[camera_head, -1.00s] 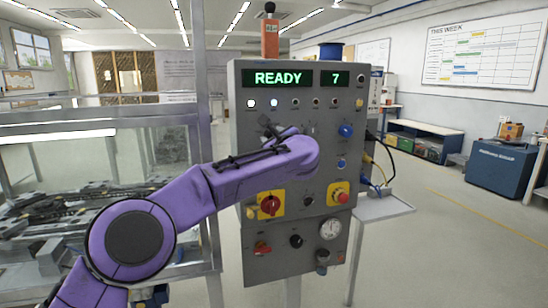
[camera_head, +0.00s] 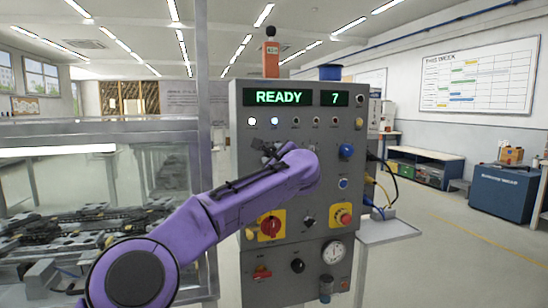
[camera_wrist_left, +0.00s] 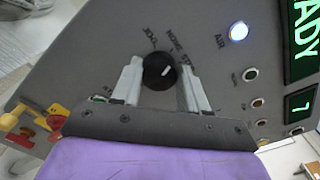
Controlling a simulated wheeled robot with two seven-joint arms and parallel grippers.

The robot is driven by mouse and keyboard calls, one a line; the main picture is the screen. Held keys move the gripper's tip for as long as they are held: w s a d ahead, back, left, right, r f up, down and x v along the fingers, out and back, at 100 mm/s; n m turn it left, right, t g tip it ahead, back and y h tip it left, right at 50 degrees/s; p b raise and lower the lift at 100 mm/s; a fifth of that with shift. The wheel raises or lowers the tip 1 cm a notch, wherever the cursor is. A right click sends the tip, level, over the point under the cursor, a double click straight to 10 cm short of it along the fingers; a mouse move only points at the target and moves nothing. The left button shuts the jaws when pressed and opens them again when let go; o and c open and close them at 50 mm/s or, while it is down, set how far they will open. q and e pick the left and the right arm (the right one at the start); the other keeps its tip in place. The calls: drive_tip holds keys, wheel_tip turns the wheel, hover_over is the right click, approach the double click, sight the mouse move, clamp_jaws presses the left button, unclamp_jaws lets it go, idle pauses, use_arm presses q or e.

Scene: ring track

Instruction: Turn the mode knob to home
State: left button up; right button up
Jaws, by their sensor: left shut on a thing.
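The mode knob (camera_wrist_left: 160,70) is a round black knob with a white mark, on the grey control panel (camera_wrist_left: 205,55). In the left wrist view, the words JOG and HOME are printed beside it, with a third label partly hidden. My left gripper (camera_wrist_left: 162,82) has one finger on each side of the knob and is shut on it. The white mark lies on the knob's right part; I cannot tell exactly which label it faces. In the head view, my purple arm hides the knob and most of the gripper. My right gripper is in neither view.
The panel (camera_head: 240,200) shows READY and 7 on its display (camera_head: 278,97). A red rotary switch (camera_head: 270,226), a red push button (camera_head: 343,216) and a blue knob (camera_head: 346,151) sit near my arm. A framed conveyor enclosure (camera_head: 100,145) stands at left. Open floor lies at right.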

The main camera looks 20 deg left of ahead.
use_arm(q)
drive_tip(key=o, duration=1.1)
drive_tip(key=shift+c, duration=0.2)
drive_tip(key=shift+s, duration=0.1)
drive_tip(key=b+v, duration=0.4)
drive_tip(key=v, duration=0.6)
drive_tip(key=shift+s+d+b, duration=0.2)
drive_tip(key=shift+b, duration=0.15)
